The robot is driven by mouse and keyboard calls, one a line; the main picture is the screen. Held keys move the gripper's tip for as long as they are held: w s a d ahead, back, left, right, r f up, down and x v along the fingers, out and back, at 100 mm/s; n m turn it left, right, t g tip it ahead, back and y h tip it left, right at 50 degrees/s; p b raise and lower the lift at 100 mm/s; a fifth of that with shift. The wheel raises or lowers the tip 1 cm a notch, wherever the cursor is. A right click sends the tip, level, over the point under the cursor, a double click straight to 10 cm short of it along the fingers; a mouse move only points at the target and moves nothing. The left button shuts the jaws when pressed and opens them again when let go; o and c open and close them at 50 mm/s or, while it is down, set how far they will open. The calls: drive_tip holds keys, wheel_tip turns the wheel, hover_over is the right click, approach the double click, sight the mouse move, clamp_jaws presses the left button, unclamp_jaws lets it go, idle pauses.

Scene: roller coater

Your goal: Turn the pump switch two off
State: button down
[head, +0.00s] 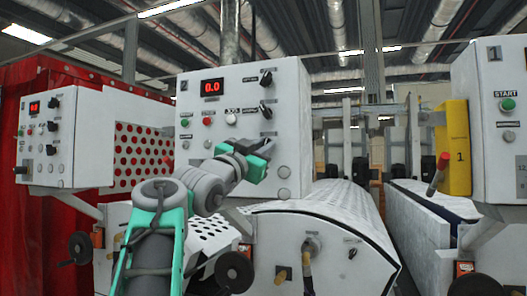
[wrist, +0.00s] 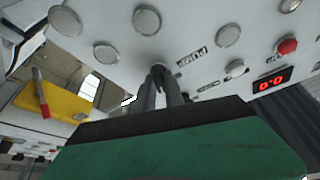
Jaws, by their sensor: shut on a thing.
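My gripper (head: 262,152) is at the front of the middle white control panel (head: 290,100), in its lower part. In the wrist view, my gripper's two dark fingers (wrist: 160,78) are close together against the panel face, beside a label that seems to read PUMP (wrist: 192,57). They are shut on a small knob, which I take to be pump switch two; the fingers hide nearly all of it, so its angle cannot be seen. Two black switches, an upper one (head: 266,78) and a lower one (head: 265,110), show above my gripper in the head view.
The panel also has a red 0.0 display (head: 212,87), a green button (head: 184,122), and a red button (head: 208,121). A white curved machine cover (head: 320,215) lies below. Other control panels stand left (head: 48,135) and right (head: 505,120). A yellow box (head: 455,150) stands at right.

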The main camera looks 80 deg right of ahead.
drive_tip(key=n+t, duration=0.2)
drive_tip(key=n, duration=0.3)
drive_tip(key=n+t+b, duration=0.1)
drive_tip(key=n+t, duration=0.2)
drive_tip(key=n, duration=0.2)
drive_tip(key=n+t+b, duration=0.1)
drive_tip(key=n+t, duration=0.1)
drive_tip(key=n, duration=0.3)
drive_tip(key=shift+s+t, duration=0.2)
drive_tip(key=shift+t, duration=0.1)
drive_tip(key=shift+n, duration=0.3)
drive_tip(key=c, duration=1.4)
unclamp_jaws()
drive_tip(key=shift+c, duration=0.2)
drive_tip(key=shift+a, duration=0.1)
drive_tip(key=b+v, duration=0.4)
drive_tip(key=v, duration=0.3)
drive_tip(key=shift+a+f, duration=0.2)
drive_tip(key=shift+a, duration=0.15)
